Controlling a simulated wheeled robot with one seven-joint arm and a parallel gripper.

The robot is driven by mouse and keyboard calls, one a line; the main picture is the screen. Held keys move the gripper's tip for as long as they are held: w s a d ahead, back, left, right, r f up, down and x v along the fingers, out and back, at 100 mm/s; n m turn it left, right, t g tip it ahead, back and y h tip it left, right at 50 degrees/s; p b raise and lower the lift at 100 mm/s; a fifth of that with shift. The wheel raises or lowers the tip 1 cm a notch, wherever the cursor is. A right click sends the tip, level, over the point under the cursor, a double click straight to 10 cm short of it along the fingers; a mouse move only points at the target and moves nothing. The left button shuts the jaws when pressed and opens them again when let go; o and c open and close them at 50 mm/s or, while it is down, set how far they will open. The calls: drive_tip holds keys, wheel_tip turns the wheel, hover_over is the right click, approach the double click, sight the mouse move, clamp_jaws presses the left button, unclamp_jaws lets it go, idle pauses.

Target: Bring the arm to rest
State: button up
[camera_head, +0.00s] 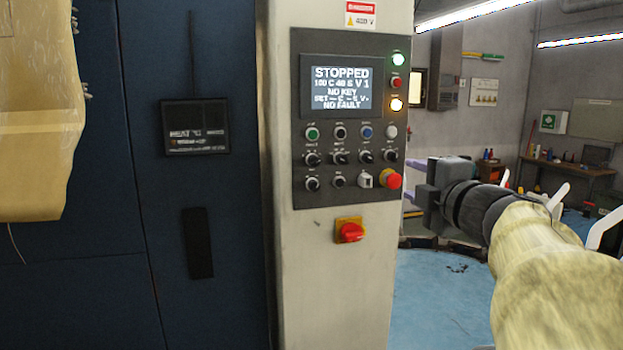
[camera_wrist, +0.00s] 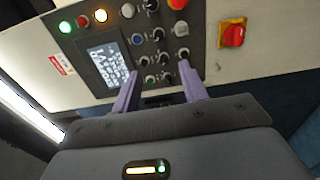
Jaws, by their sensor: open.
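My arm, in a pale yellowish cover, reaches in from the right of the head view. My gripper (camera_head: 424,196) is at its end, just right of the control panel (camera_head: 300,130). In the wrist view my gripper (camera_wrist: 158,84) has its two purple fingers apart, with nothing between them. They point at the panel's knobs. I cannot tell the exact gap to the panel, but no contact is visible. The panel's screen (camera_head: 340,86) reads STOPPED, NO KEY and NO FAULT.
A red emergency button (camera_head: 391,179) is the panel part nearest my gripper. A red rotary switch on yellow (camera_head: 349,232) sits below. A dark blue cabinet (camera_head: 80,285) stands left. Blue floor (camera_head: 440,295) is open behind my arm; a workbench (camera_head: 568,168) is far off.

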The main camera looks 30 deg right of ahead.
drive_tip(key=w+a+f+m+g+p, duration=0.25)
drive_tip(key=w+a+f+m, duration=0.25)
drive_tip(key=f, duration=0.3)
drive_tip(key=w+a+f+m+g+p, duration=0.1)
drive_tip(key=w+a+f+m+g, duration=0.3)
drive_tip(key=f, duration=0.5)
drive_tip(key=s+a+f+m+g+y+p, duration=0.1)
drive_tip(key=s+a+f+m+g+y, duration=0.1)
drive_tip(key=s+a+f, duration=0.4)
drive_tip(key=s+a+f+m+g+y+p, duration=0.1)
drive_tip(key=s+a+f+m+g, duration=0.3)
drive_tip(key=a+f, duration=0.9)
drive_tip(key=shift+s+a+f+g+y+p, duration=0.25)
drive_tip(key=shift+s+a+g+y+p, duration=0.25)
drive_tip(key=shift+s+g, duration=0.6)
drive_tip(key=shift+w+a, duration=0.1)
drive_tip(key=shift+w, duration=0.1)
